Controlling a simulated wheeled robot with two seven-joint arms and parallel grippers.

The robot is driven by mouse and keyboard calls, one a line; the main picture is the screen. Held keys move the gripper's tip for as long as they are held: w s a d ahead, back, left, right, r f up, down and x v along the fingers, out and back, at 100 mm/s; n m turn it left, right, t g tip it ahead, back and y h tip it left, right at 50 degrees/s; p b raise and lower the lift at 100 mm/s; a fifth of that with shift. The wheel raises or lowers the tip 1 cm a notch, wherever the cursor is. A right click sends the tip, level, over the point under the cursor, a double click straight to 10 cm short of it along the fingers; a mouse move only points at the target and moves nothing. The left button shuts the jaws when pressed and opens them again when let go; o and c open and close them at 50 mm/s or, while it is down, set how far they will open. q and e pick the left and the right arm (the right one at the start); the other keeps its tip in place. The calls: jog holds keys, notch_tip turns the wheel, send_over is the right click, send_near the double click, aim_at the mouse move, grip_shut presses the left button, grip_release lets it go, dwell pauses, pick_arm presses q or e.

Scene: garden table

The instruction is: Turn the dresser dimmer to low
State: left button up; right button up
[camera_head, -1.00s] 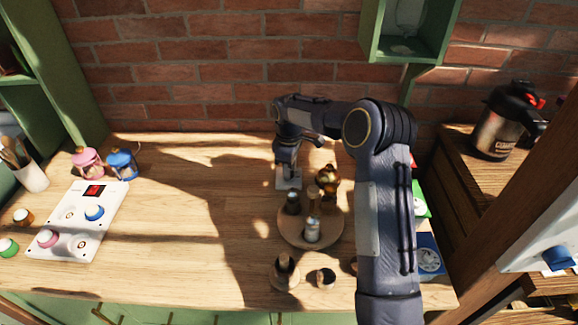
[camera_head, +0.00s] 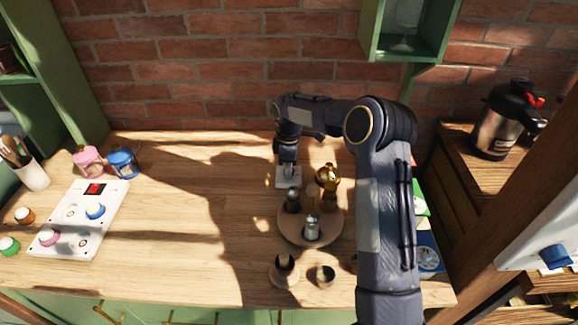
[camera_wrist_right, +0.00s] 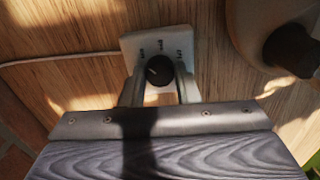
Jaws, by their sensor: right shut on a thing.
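The dimmer is a small pale box with a black round knob (camera_wrist_right: 159,70) and printed marks around it, seen in the right wrist view. A pale pointer line on the knob points to the upper left of that picture. In the head view the dimmer's pale plate (camera_head: 288,182) lies on the table behind the round wooden tray. My right gripper (camera_wrist_right: 161,90) comes down over the dimmer with a finger on each side of the knob, shut on it. In the head view the gripper (camera_head: 287,171) partly covers the dimmer. My left gripper is not in view.
The round wooden tray (camera_head: 290,234) with small bottles stands just in front of the dimmer. A golden-brown object (camera_head: 327,177) is close on the right. A white control panel (camera_head: 72,232) lies at the left. The table's middle left is clear.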

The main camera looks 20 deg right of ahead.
jog(key=o, duration=1)
jog(key=shift+c, duration=0.2)
jog(key=shift+r+b, duration=0.35)
jog(key=shift+r, duration=3.65)
jog(key=s+r+m+t, duration=0.1)
jog(key=s+r+m, duration=0.1)
jog(key=s, duration=0.4)
jog(key=s+a+r+m+t+y, duration=0.1)
jog(key=s+r+m, duration=0.1)
jog(key=s+r, duration=0.3)
jog(key=s+r+m, duration=0.2)
jog(key=s+r, duration=0.1)
jog(key=s, duration=0.4)
jog(key=shift+a+r+t+y, duration=0.2)
jog(key=shift+a+t+y, duration=0.2)
jog(key=s+a+f+m+t, duration=0.1)
jog(key=s+a+m, duration=0.1)
jog(key=s, duration=0.4)
jog(key=s+a+f+m+t+y, duration=0.1)
jog(key=s+a+f+m, duration=0.1)
jog(key=s, duration=0.4)
jog(key=s+a+f+m+y, duration=0.1)
jog(key=s+a+f+m, duration=0.1)
jog(key=s+m, duration=0.2)
jog(key=shift+s+a+f+t, duration=0.25)
jog(key=shift+s+t, duration=0.15)
jog(key=shift+s, duration=0.7)
